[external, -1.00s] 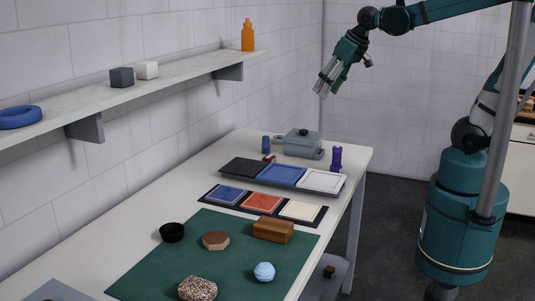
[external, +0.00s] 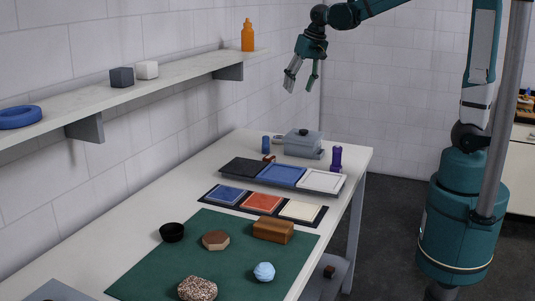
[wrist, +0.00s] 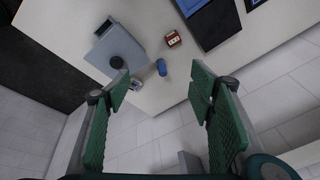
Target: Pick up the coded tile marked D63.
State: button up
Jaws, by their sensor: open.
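No tile with a readable D63 mark shows in either view. A small red-brown block (external: 269,158) lies on the table between the pot and the tray. In the wrist view the same block (wrist: 173,38) shows a pale patch on its face, too small to read. My gripper (external: 301,83) is open and empty, high above the far end of the table. In the wrist view my gripper (wrist: 158,76) has its two green fingers wide apart, with the block beyond the fingertips.
A three-panel tray (external: 281,173) and three coloured pads (external: 263,202) lie nearer. Several objects sit on the green mat (external: 145,272). A wall shelf (external: 190,73) runs along the left.

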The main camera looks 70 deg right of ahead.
jog(key=w+d+f+m+g, duration=0.2)
jog(key=w+d+f+m, duration=0.2)
jog(key=w+d+f, duration=0.65)
jog(key=m+g, duration=0.2)
jog(key=m, duration=0.1)
send_near(279, 137)
jog(key=shift+s+y, duration=0.2)
jog(key=shift+y, duration=0.2)
jog(key=shift+w+d+f+m, duration=0.1)
jog(key=shift+d+f+m, duration=0.2)
jog(key=shift+f, duration=0.1)
jog(key=shift+f, duration=0.1)
jog(key=shift+f, duration=1.2)
jog(key=shift+f, duration=0.1)
jog(key=shift+a+f+p, duration=0.15)
jog(key=shift+f+p, duration=0.15)
jog(key=shift+f, duration=2.2)
